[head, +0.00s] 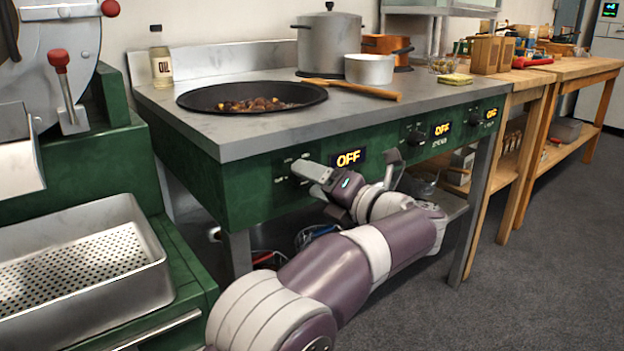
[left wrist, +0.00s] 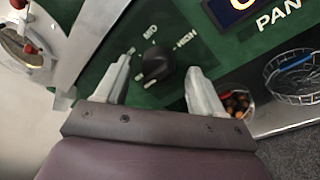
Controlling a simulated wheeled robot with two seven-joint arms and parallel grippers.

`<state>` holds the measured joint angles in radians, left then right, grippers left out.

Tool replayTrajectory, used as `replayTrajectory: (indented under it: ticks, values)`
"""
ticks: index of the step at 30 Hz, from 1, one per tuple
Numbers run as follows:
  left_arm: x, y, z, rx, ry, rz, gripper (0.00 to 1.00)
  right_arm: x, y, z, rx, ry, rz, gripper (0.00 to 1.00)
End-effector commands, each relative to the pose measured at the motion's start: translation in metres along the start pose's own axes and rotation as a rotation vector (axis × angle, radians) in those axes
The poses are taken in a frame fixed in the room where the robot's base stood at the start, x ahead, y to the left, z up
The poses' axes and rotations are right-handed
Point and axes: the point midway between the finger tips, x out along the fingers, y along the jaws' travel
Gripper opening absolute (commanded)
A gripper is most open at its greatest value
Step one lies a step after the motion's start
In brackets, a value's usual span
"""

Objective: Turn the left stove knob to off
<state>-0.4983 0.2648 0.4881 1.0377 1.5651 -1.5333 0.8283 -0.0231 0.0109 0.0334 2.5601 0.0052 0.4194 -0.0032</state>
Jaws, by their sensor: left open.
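The left stove knob (left wrist: 158,63) is dark and round, on the green stove front. In the left wrist view it sits between the two spread fingers of my left gripper (left wrist: 160,75), with gaps on both sides. The labels MID and HIGH show around it; its exact pointer angle is hard to tell. In the head view my left gripper (head: 308,180) is at the stove front and hides this knob. The lit display (head: 350,157) beside it reads OFF. My right gripper is not in view.
On the steel stove top (head: 230,140) are a wide pan (head: 200,100) of chestnuts, pots and a wooden spoon (head: 352,89). More knobs and OFF displays (head: 442,129) lie to the right. A perforated tray (head: 75,265) stands at left. Wooden tables (head: 560,70) are at right.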

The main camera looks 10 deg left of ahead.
Motion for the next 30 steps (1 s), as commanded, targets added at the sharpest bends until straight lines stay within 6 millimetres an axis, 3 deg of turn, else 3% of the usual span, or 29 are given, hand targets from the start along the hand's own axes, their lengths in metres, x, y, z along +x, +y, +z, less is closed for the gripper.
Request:
replayTrajectory:
  ticks: [6,13,18,26,28,30]
  values:
    - [-0.058,0.006,0.005,0.003,-0.005,-0.003,0.68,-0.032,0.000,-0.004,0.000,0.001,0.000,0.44]
    - [-0.107,0.003,0.003,0.002,-0.003,-0.001,0.68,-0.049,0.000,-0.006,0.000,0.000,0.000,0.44]
    - [-0.118,0.001,0.000,0.001,-0.001,-0.001,0.68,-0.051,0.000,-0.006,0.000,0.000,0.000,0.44]
    - [-0.118,0.000,0.000,0.010,0.000,0.000,0.68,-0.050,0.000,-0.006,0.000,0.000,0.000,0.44]
    - [-0.118,-0.009,0.009,0.065,-0.044,-0.045,0.68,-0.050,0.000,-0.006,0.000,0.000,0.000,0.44]
    - [-0.123,-0.033,0.035,0.181,-0.215,-0.118,0.68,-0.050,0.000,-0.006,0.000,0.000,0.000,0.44]
